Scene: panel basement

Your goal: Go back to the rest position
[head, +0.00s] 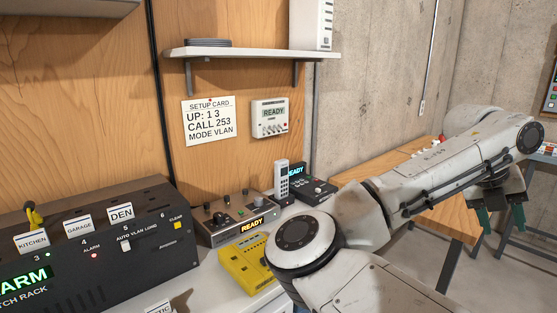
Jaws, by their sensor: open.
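My gripper (501,220) hangs at the far right of the head view, with its green fingers pointing down and apart. It is open, with nothing visible between the fingers. It is clear of the bench devices, in front of the wooden table. My arm reaches across the right half of the view and hides part of the bench and the table.
A black rack (100,240) with an ARM display stands at left. A READY console (232,218), a yellow device (246,263), a handset (282,180) and a dark READY unit (307,187) share the bench. A wooden table (375,165) stands behind my arm.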

